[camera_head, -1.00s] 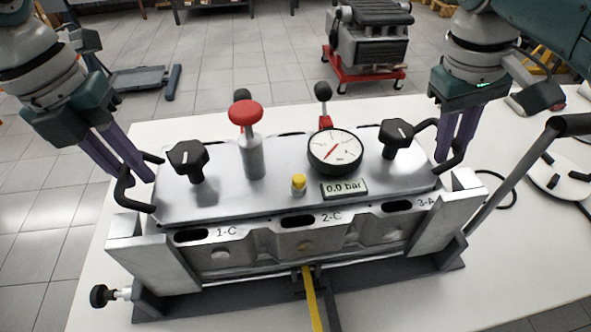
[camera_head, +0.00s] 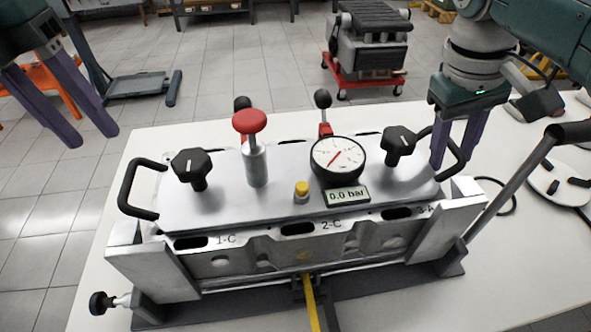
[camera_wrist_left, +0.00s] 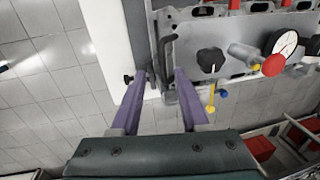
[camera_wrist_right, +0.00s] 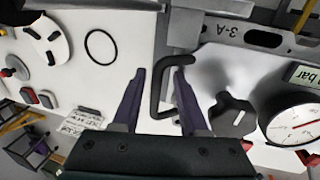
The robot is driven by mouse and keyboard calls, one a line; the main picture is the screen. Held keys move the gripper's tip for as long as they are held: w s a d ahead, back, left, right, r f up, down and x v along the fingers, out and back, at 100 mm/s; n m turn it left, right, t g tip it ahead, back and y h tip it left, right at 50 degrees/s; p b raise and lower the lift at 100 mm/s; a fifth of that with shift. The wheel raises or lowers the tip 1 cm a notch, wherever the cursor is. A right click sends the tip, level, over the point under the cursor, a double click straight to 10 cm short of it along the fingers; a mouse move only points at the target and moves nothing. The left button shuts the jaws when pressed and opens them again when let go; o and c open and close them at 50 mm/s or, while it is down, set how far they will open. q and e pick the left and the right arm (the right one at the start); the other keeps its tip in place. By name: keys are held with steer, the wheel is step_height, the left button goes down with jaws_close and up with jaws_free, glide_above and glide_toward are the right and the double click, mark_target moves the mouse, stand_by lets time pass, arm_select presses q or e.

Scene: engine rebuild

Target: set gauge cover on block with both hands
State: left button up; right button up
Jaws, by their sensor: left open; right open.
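The gauge cover (camera_head: 225,205) is a flat silver plate lying on top of the engine block (camera_head: 235,262). It carries a round dial gauge (camera_head: 338,159), a "0.0 bar" display, two black knobs, a red-topped valve and a black handle at each end. My left gripper (camera_head: 95,140) is open and empty, up and left of the left handle (camera_head: 128,190), clear of it. My right gripper (camera_head: 448,160) is open at the right handle (camera_head: 458,160); in the right wrist view the handle (camera_wrist_right: 158,92) stands between its fingers.
The block sits in a dark stand on a white table (camera_head: 75,318). A yellow strip (camera_head: 311,305) hangs at the front centre. A grey lever (camera_head: 510,185) rises at the right. A red wheeled cart (camera_head: 368,85) stands behind on the tiled floor.

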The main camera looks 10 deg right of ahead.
steer(key=shift+a+r, duration=0.1)
steer(key=shift+r, duration=0.2)
arm_select(q)
steer(key=shift+a+r, duration=0.15)
steer(key=shift+r, duration=0.6)
steer(key=shift+a+r, duration=0.15)
steer(key=shift+r, duration=0.55)
arm_select(e)
steer(key=v, duration=1.1)
steer(key=shift+r, duration=0.15)
